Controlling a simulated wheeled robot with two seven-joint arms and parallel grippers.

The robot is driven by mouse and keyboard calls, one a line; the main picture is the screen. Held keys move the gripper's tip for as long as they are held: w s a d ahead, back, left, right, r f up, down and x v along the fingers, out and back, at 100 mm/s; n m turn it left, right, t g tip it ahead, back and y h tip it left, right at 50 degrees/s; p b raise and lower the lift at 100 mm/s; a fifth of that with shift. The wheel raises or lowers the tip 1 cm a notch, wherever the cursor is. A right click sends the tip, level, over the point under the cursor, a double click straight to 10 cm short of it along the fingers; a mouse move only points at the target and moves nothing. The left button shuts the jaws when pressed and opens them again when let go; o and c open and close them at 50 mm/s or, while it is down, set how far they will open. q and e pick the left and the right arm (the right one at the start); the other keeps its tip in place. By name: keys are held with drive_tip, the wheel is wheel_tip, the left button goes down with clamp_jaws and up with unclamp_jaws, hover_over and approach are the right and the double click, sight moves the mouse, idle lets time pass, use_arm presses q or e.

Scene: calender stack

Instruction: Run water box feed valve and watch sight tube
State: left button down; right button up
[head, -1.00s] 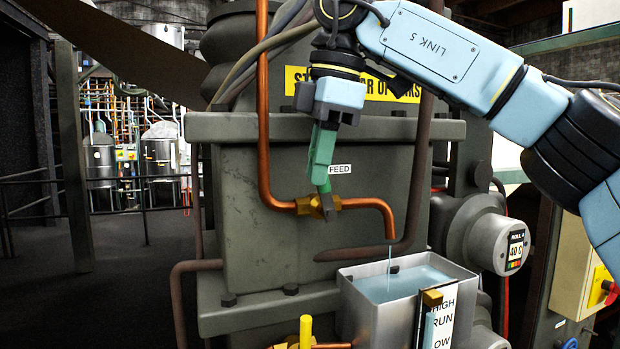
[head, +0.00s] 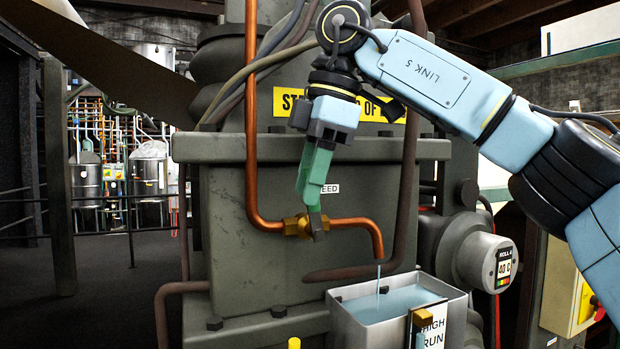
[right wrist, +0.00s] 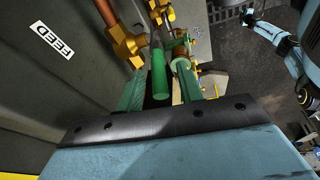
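The brass feed valve (head: 303,226) sits on the copper pipe, below the FEED label (head: 331,188). Water runs from the spout in a thin stream (head: 378,285) into the water box (head: 350,315). The sight tube (head: 418,340) under its brass cap is mostly cut off by the frame; HIGH and RUN show beside it, the level cannot be read. My right gripper (head: 314,203) is at the valve. In the right wrist view a green handle (right wrist: 159,72) lies between its fingers, with gaps showing on both sides. A pale blue arm, seemingly my left, shows there; its gripper (right wrist: 247,16) is too small to judge.
The copper feed pipe (head: 252,130) drops close beside my right gripper. A round ROLL gauge (head: 495,265) stands right of the water box. A yellow post top (head: 294,343) shows at the bottom edge. Dark floor (head: 105,290) lies open at the left.

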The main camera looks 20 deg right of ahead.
drive_tip(key=p+v, duration=0.5)
drive_tip(key=v, duration=0.8)
drive_tip(key=shift+r, duration=0.15)
drive_tip(key=shift+s+d, duration=0.1)
drive_tip(key=shift+c, duration=0.4)
